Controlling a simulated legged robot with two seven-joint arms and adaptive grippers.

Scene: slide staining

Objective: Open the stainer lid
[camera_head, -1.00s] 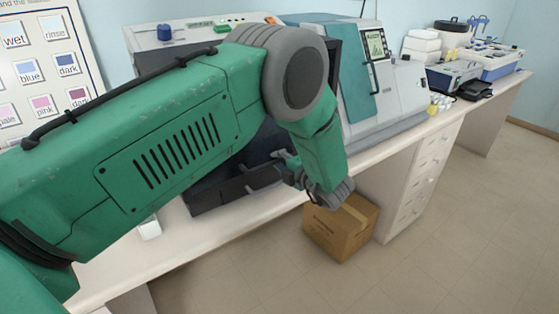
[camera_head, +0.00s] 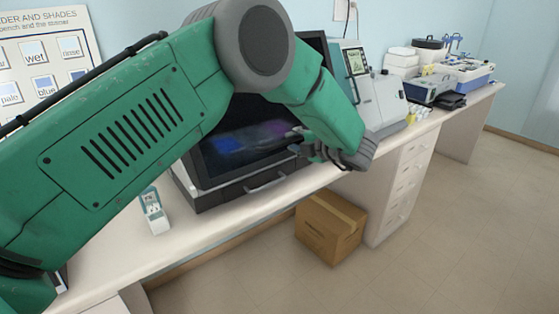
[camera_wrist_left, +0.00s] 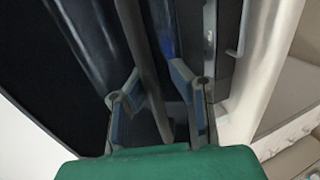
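The stainer (camera_head: 205,190) is a dark box with a large dark front panel on the bench, partly hidden by my left arm. Blue and purple patches show in the panel, and a bar handle (camera_head: 268,182) sits on the low front edge. I cannot tell how far the lid is raised. My left gripper (camera_head: 312,150) is at the stainer's right front corner. In the left wrist view its fingers (camera_wrist_left: 157,72) are spread, with a grey-brown bar (camera_wrist_left: 143,50) running between them; firm contact is not visible. My right gripper is not in view.
A grey instrument with a small screen (camera_head: 356,62) stands right of the stainer. A small white box (camera_head: 154,212) is on the bench at left. A cardboard box (camera_head: 330,228) is on the floor below. Boxes and devices fill the far bench; the front bench strip is mostly clear.

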